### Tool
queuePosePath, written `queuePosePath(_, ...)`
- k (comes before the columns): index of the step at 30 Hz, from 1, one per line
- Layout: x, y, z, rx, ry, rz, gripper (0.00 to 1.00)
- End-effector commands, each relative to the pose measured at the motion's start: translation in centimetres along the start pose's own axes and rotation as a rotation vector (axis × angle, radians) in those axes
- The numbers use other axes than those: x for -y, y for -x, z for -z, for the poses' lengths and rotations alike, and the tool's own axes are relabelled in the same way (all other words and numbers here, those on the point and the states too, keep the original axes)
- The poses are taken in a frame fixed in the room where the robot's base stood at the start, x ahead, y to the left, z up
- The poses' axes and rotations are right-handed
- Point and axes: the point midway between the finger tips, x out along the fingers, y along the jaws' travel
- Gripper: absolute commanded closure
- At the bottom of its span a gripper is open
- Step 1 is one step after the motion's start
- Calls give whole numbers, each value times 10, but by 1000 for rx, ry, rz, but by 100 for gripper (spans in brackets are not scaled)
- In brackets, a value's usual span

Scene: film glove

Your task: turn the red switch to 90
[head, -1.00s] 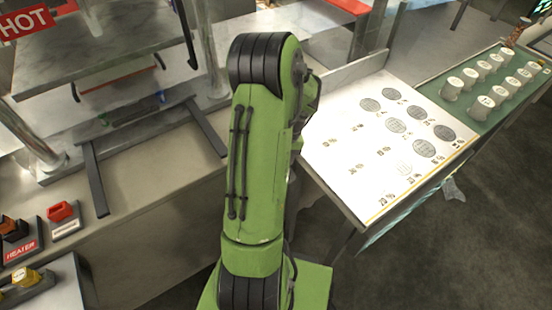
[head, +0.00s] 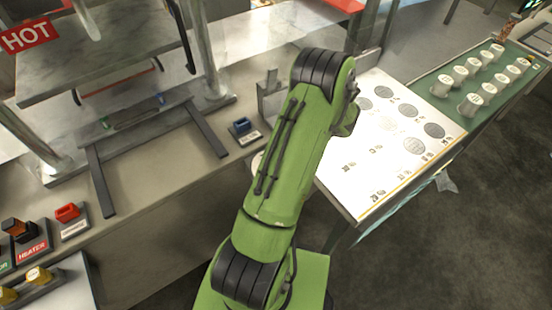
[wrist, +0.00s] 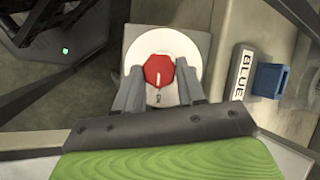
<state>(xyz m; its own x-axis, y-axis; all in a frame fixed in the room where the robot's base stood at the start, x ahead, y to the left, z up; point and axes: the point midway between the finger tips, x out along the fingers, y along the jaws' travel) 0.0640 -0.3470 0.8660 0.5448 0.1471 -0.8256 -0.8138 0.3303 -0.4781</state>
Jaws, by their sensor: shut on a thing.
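The red switch (wrist: 158,72) is a rounded red knob in the middle of a white round dial (wrist: 190,48) on a pale square plate. A short white line on the knob points toward the bottom of the wrist view. A small dark mark below it on the dial is too small to read. My gripper (wrist: 159,68) has one finger on each side of the knob and is shut on it. In the head view my green arm hides the gripper and the red switch.
A blue switch (wrist: 270,80) with a BLUE label stands right of the dial in the wrist view; a blue switch shows in the head view (head: 242,125). A press frame (head: 110,80) stands at the left. A white panel with grey discs (head: 350,185) lies right of my arm.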

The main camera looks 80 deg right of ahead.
Motion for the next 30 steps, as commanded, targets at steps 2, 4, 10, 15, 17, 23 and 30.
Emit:
queuePosePath(2, 0, 1, 0, -2, -26, 15, 91)
queuePosePath(4, 0, 1, 0, -3, -44, 26, 91)
queuePosePath(10, 0, 1, 1, -3, -70, 42, 91)
queuePosePath(15, -1, 0, 1, -3, -75, 44, 91)
queuePosePath(17, -1, 0, 1, -3, -75, 44, 91)
queuePosePath(23, -1, 0, 1, -3, -75, 43, 58)
queuePosePath(30, -1, 0, 0, -2, -74, 42, 35)
